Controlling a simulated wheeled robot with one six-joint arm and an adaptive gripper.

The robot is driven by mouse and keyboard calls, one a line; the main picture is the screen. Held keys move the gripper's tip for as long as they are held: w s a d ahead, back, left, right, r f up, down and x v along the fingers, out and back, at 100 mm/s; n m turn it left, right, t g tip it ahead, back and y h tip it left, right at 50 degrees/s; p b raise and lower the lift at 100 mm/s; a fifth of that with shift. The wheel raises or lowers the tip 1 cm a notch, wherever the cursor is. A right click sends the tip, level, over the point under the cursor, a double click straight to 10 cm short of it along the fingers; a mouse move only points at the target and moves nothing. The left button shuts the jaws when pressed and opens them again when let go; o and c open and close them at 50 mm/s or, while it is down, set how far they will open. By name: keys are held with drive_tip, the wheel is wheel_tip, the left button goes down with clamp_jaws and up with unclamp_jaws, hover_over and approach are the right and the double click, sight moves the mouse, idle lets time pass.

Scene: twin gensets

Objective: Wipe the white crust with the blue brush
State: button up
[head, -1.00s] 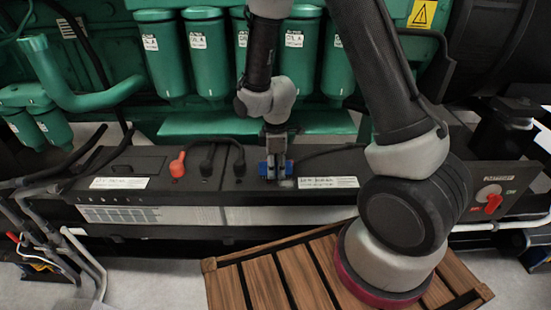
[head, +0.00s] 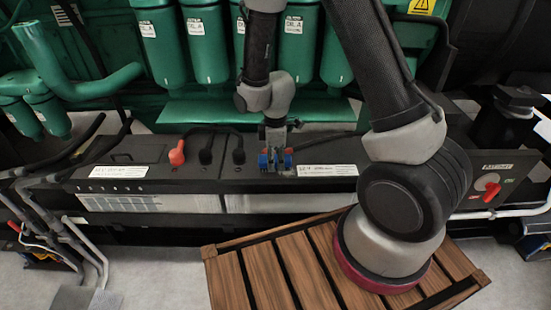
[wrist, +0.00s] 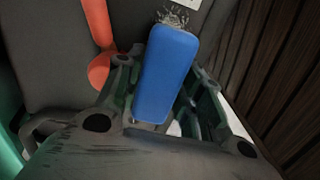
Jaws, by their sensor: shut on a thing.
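The blue brush (wrist: 165,75) is held between the fingers of my gripper (head: 275,150), and its blue body fills the middle of the wrist view. In the head view blue shows on both sides of the fingers, with a small red spot between. My gripper points down over the black battery top (head: 215,170), beside a white label. Pale, speckled material (wrist: 173,18) shows at the brush's far end; I cannot tell crust from bristles. A small pale patch (head: 287,173) lies just below the brush in the head view. Contact with the battery top is unclear.
A red terminal boot (head: 177,154) with black cables stands left of my gripper. Green filters (head: 207,45) hang behind. A red rotary switch (head: 491,192) is at the right.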

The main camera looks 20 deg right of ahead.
drive_tip(key=shift+f, duration=0.9)
